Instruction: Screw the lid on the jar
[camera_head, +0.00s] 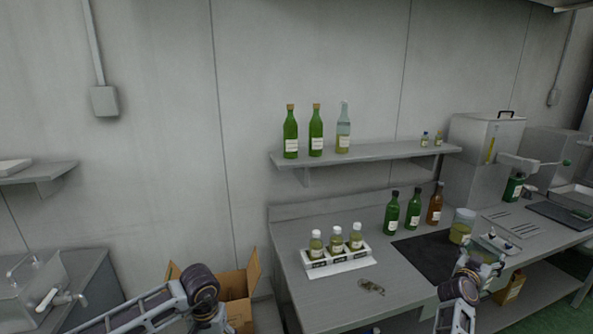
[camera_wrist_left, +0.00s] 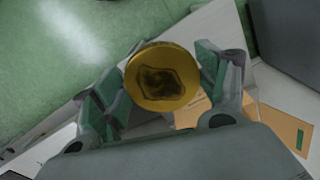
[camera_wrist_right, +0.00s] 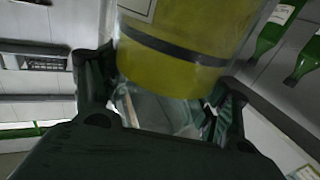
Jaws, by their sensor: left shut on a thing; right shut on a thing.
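The jar (camera_head: 462,226) is clear glass with yellow-green contents, and it looks upright over the dark mat at the counter's right part. My right gripper (camera_head: 482,262) is at the jar's near side. In the right wrist view the jar (camera_wrist_right: 180,60) is large between the fingers of the right gripper (camera_wrist_right: 165,95), which is shut on it. Whether the jar touches the mat is unclear. The round gold lid (camera_wrist_left: 162,77) is between the fingers of my left gripper (camera_wrist_left: 165,85), shut on it. The lid is apart from the jar. The left fingers are hidden in the head view.
A white rack (camera_head: 340,264) with several small bottles stands on the counter, a small metal object (camera_head: 371,287) before it. Dark bottles (camera_head: 413,210) stand behind the mat (camera_head: 425,255). A small tray (camera_head: 498,243) is right of the jar. A cardboard box (camera_head: 238,284) stands lower left.

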